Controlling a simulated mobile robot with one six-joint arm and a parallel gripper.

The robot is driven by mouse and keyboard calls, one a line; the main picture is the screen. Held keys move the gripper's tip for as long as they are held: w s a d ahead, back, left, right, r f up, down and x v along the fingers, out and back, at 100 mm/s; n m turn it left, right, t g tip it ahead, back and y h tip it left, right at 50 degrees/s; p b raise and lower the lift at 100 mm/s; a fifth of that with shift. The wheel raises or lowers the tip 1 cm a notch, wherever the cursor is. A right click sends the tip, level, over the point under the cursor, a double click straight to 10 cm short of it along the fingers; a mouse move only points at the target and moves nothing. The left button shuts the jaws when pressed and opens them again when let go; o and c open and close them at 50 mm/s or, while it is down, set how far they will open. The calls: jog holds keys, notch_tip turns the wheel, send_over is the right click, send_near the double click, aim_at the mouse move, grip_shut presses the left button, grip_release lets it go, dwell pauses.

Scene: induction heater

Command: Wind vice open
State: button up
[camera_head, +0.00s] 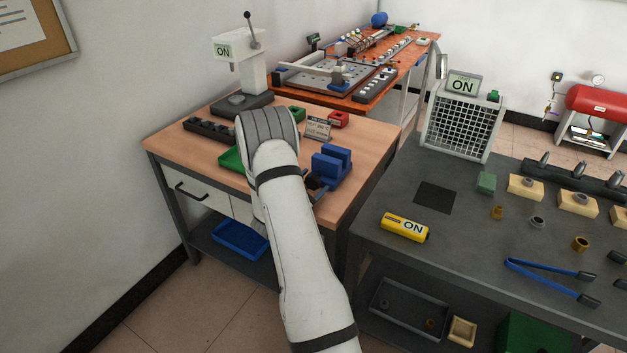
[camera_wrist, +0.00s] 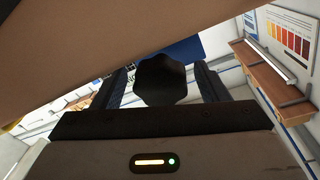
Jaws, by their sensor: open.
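The blue vice (camera_head: 331,167) sits at the front right of the wooden bench, right of my arm in the head view. The knob appears to be the vice's handle end. My gripper (camera_wrist: 162,72) is open, with one finger on each side of the knob. Gaps seem to show beside the knob, but I cannot tell whether either finger touches it. In the head view my arm hides most of the gripper and handle.
The wooden bench (camera_head: 173,145) also carries a green tray (camera_head: 231,160), a small sign (camera_head: 318,128), a red block (camera_head: 338,119) and a press (camera_head: 240,62). A dark grey table (camera_head: 378,224) with a yellow device (camera_head: 404,227) stands close to the right. The bench's front edge is near my arm.

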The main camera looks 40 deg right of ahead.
jog(key=shift+w+d, duration=0.15)
jog(key=shift+d, duration=0.35)
jog(key=shift+c, duration=0.2)
jog(key=shift+f, duration=0.1)
jog(key=c, duration=0.9)
